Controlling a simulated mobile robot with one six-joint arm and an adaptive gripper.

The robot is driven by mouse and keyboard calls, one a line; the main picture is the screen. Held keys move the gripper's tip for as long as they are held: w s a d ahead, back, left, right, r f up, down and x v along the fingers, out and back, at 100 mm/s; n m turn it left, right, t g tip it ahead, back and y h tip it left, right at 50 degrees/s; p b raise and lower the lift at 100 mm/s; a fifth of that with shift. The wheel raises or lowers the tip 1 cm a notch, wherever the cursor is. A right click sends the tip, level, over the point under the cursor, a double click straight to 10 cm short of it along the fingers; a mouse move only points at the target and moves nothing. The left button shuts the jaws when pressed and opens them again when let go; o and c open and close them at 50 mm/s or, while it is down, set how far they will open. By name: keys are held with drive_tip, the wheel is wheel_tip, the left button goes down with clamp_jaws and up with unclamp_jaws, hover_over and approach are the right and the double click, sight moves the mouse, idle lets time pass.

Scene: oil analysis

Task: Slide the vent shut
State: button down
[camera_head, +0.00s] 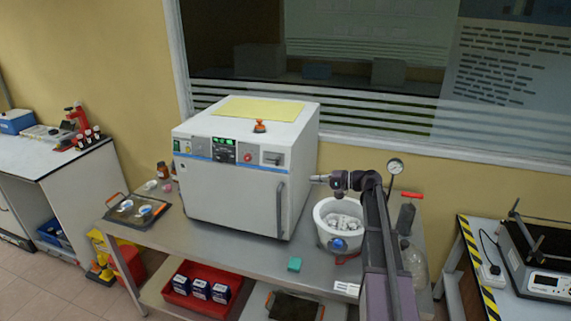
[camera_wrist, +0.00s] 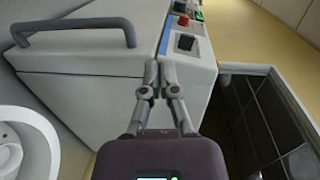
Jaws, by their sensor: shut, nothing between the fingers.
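The white oven (camera_head: 245,165) stands on the metal bench. The vent (camera_head: 272,158) looks like a small pale plate with a dark part at the right end of the oven's front control strip. In the wrist view the vent (camera_wrist: 186,42) shows as a dark square on a pale plate; its slide position is too small to tell. My gripper (camera_head: 314,179) is shut and empty, close to the oven's right front side. In the wrist view my gripper's fingertips (camera_wrist: 160,68) overlap the end of the control strip near the vent; I cannot tell whether they touch.
The oven door handle (camera_head: 280,210) sticks out below the vent. A white bowl (camera_head: 326,229) of pale pieces stands under my arm. A pressure gauge (camera_head: 395,166) and a red handle (camera_head: 412,195) are on the right. An orange-topped item (camera_head: 260,127) sits on the oven.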

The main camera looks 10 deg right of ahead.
sight(279, 163)
drive_tip(key=shift+m+t+y, duration=0.3)
drive_tip(key=shift+t+y, duration=0.2)
drive_tip(key=shift+t, duration=0.3)
drive_tip(key=d+r, duration=0.1)
drive_tip(key=w+d, duration=0.1)
drive_tip(key=d+r, duration=0.1)
drive_tip(key=shift+w+d+r, duration=0.3)
drive_tip(key=shift+d, duration=0.05)
drive_tip(key=x, duration=1.4)
drive_tip(key=shift+a, duration=0.1)
drive_tip(key=shift+a, duration=0.1)
drive_tip(key=shift+x, duration=1.3)
drive_tip(key=v, duration=1.4)
